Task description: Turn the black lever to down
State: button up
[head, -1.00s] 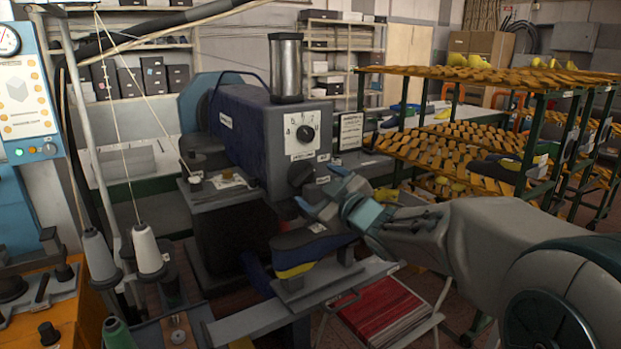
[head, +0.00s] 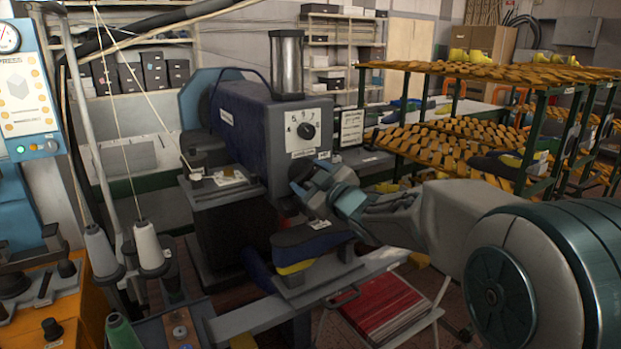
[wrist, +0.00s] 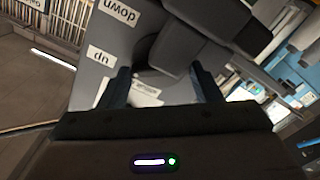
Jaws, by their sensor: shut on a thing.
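The grey-blue machine (head: 255,135) stands mid-picture in the head view, with a dial on its front. The black lever shows low on that front, largely hidden by my gripper (head: 312,180). In the wrist view the lever (wrist: 185,42) is a large dark shape, and part of it lies between the two fingers of my gripper (wrist: 163,88). The fingers are shut on it. A "down" label (wrist: 131,12) and an "up" label (wrist: 102,56) appear upside down on the grey panel, left of the lever. The lever's exact angle is hard to read.
A dark shoe on a last (head: 305,245) sits on a grey stand below my gripper. A rack of orange trays (head: 490,75) stands to the right. A red stack (head: 380,305) is on a low stool. Thread cones (head: 148,245) stand at left.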

jog(key=shift+m, duration=0.3)
jog(key=m+p, duration=0.1)
jog(key=m, duration=0.1)
jog(key=shift+m, duration=0.3)
jog(key=m+p, duration=0.2)
jog(key=m, duration=0.2)
jog(key=shift+m, duration=0.4)
jog(key=m+p, duration=0.2)
jog(key=m, duration=0.2)
jog(key=shift+m+p, duration=0.3)
jog(key=shift+p, duration=0.05)
jog(key=shift+m, duration=0.6)
jog(key=shift+f+p, duration=0.15)
jog(key=shift+p, duration=0.15)
jog(key=o, duration=1)
